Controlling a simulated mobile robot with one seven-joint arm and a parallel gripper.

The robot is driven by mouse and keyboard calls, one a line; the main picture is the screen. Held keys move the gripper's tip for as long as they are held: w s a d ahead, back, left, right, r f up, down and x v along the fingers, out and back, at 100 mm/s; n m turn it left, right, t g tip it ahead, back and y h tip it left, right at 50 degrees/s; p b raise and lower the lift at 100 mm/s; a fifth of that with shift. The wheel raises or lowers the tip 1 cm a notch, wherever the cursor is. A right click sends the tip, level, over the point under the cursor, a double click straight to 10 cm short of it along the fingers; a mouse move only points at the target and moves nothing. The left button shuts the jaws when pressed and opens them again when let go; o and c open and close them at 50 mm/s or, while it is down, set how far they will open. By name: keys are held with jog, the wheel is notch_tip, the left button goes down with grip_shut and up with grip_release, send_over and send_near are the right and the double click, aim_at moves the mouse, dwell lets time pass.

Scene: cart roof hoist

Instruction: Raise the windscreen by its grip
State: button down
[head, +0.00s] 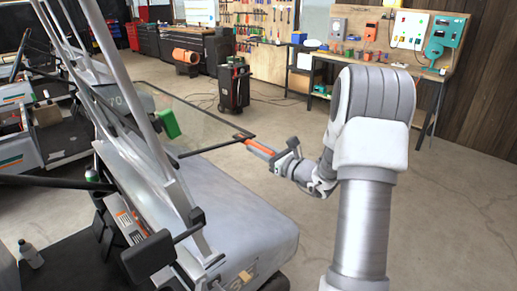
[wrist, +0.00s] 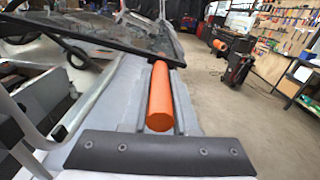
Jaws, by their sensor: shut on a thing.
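The windscreen (head: 190,122) is a clear pane with a thin dark frame, tilted far forward over the cart's front in the head view. Its orange grip (head: 261,149) sticks out from the frame's near right corner. My gripper (head: 265,151) is shut on the grip, with my arm reaching in from the right. In the wrist view the orange grip (wrist: 160,95) lies lengthwise between my two thin fingers, and the dark frame edge (wrist: 105,45) of the windscreen crosses just beyond. The fingers partly hide the grip in the head view.
The cart's grey body (head: 235,210) and its slanted roof posts (head: 125,100) stand left of my arm. A green block (head: 167,123) sits near a post. A dark tool trolley (head: 234,88) and a workbench (head: 350,68) stand behind. The floor on the right is clear.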

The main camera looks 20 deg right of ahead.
jog(key=shift+r, duration=0.1)
jog(key=shift+w+d+r+n, duration=0.1)
jog(key=shift+r+n, duration=0.2)
jog(key=shift+r, duration=0.3)
jog(key=s+a+r+n+b, duration=0.1)
jog(key=a+r+n+b, duration=0.3)
jog(key=r, duration=0.5)
jog(key=s+a+r+n+b, duration=0.1)
jog(key=a+r+n+b, duration=0.1)
jog(key=r+n+b, duration=0.5)
jog(key=s+a+r+n+b, duration=0.4)
jog(key=a+r+n, duration=0.1)
jog(key=a, duration=0.5)
jog(key=s+a+r+n+b, duration=0.3)
jog(key=a+r+n, duration=0.1)
jog(key=a, duration=0.6)
jog(key=shift+s+a+r+n+b, duration=0.3)
jog(key=shift+s+r+n+b, duration=0.1)
jog(key=shift+n, duration=0.4)
